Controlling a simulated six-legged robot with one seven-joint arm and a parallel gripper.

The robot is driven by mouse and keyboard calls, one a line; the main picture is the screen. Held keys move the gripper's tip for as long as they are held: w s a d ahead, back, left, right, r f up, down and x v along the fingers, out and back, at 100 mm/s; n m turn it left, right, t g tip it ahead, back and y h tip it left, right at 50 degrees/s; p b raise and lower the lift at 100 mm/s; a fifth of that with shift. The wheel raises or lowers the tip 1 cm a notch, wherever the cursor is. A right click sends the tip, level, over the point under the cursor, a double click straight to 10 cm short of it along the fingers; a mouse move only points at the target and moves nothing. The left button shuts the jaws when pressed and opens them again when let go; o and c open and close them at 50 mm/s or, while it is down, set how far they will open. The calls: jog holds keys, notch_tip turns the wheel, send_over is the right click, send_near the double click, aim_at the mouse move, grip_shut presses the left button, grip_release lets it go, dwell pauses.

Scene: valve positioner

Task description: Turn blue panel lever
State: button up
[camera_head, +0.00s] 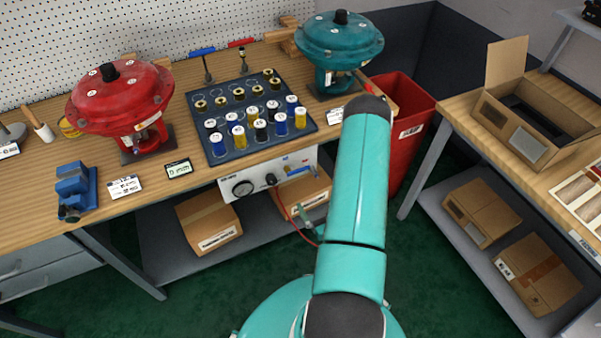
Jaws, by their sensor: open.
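The white control panel (231,197) hangs under the front edge of the workbench, with a round gauge and a dark knob on its left part. A small blue lever (293,169) shows on the panel's upper right part, close to the left side of my arm. It is too small to tell its exact angle. My arm rises through the middle right of the picture and hides what lies behind it. A small teal piece shows just left of the arm below the panel, and I cannot make out fingertips on it. My gripper's jaws are hidden.
A red actuator (120,98) and a teal actuator (339,45) stand on the bench (30,218). A dark tray (219,157) of spools lies between them. A red hose (287,213) hangs from the panel. A red bin (410,98) stands right of my arm.

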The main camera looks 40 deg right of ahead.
jog(key=x, duration=1.3)
jog(key=shift+w+d, duration=0.1)
jog(key=shift+w, duration=0.15)
jog(key=c, duration=1.4)
